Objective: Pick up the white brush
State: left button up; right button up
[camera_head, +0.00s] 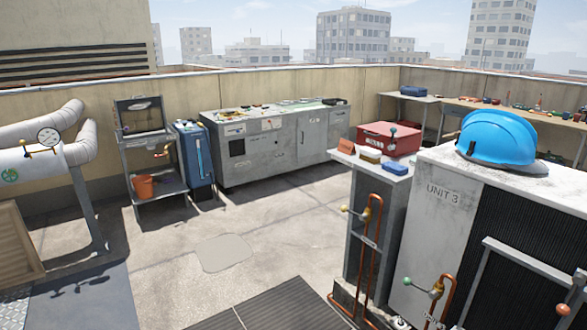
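I cannot make out a white brush for certain in the head view. A small pale object (140,105) shows at the upper part of the grey cart at the left, too small to identify. Many small items lie on the long grey cabinet (288,150) at the back, and more lie on the wooden bench at the back right; they are too small to tell apart. Neither of my grippers is in view.
A grey cart (160,178) holds an orange bucket (143,187). A blue unit (195,155) stands beside it. A blue helmet (497,137) rests on the UNIT 3 condenser (440,215). The middle floor (265,225) is clear.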

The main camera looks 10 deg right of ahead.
aim_at(369, 154)
jog(key=i+z, duration=0.2)
jog(key=i, duration=0.2)
jog(key=i+j+z, duration=0.15)
jog(key=i, duration=0.25)
jog(key=i+j+z, duration=0.2)
jog(key=i, duration=0.2)
jog(key=i+j+z, duration=0.15)
jog(key=i+z, duration=0.15)
jog(key=z, duration=0.15)
jog(key=i+j+z, duration=0.55)
jog(key=z, duration=0.3)
jog(key=i+j+z, duration=0.15)
jog(key=j+z, duration=0.25)
jog(key=j, duration=0.1)
